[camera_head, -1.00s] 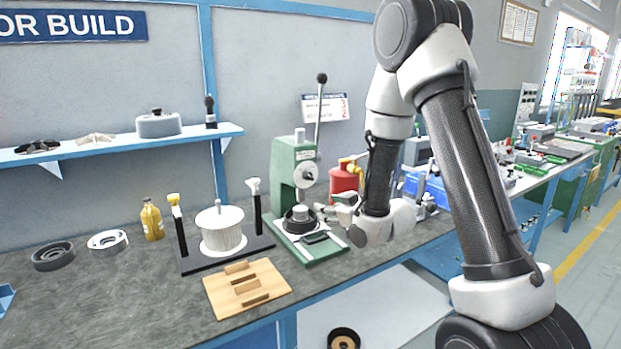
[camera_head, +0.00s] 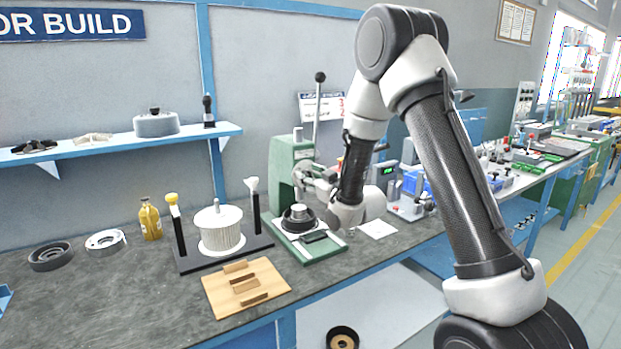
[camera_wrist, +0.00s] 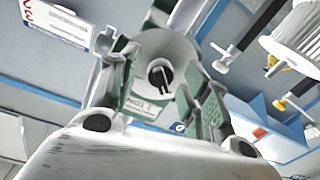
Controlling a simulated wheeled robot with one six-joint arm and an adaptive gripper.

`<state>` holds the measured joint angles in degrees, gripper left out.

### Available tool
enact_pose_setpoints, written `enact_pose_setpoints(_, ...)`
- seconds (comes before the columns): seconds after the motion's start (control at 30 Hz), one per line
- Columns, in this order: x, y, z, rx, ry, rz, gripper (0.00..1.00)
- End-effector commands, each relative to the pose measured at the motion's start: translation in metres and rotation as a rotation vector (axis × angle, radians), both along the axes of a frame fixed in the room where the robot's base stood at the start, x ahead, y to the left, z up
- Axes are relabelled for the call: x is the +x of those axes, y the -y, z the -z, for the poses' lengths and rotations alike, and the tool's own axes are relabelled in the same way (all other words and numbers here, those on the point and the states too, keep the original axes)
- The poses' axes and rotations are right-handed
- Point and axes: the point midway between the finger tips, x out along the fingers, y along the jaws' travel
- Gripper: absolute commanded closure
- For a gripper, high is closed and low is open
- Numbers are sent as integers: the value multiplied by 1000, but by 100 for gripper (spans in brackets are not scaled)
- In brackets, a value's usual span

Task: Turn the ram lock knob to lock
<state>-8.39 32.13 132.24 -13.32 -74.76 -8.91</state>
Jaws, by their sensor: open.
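The green arbor press (camera_head: 281,160) stands on its green base at the middle of the bench, its black-tipped lever upright. In the wrist view, the ram lock knob (camera_wrist: 160,76) is a small black knob with a pale pointer line, centred in a round light-grey disc (camera_wrist: 165,48). My gripper (camera_head: 312,178) is at the press's front face, level with the disc, and hides part of it. In the wrist view, my gripper's open fingers (camera_wrist: 160,88) are on either side of the knob. I cannot tell whether they touch it.
A black ring part (camera_head: 299,222) sits on the press base below my gripper. A fixture with a white ribbed cylinder (camera_head: 220,232) stands to the left, with a wooden block board (camera_head: 222,294) in front. A white sheet (camera_head: 377,229) lies to the right.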

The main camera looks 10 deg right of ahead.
Motion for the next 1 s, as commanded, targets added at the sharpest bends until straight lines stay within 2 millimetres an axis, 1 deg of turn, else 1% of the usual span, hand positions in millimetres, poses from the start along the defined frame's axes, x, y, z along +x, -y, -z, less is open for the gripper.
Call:
enact_pose_setpoints(0.1,0,0,0,0,0,0,53)
enact_pose_setpoints(0.13,0,0,0,0,0,0,57)
enact_pose_setpoints(0.27,0,0,0,0,0,0,80)
enact_pose_setpoints(0.3,0,0,0,0,0,0,88)
enact_pose_setpoints(0.37,0,0,0,0,0,0,98)
enact_pose_setpoints(0.4,0,0,0,0,0,0,100)
enact_pose_setpoints(0.67,0,0,0,19,-6,0,100)
enact_pose_setpoints(0.87,0,0,0,100,-32,0,100)
enact_pose_setpoints(1.0,0,0,0,198,-63,-1,100)
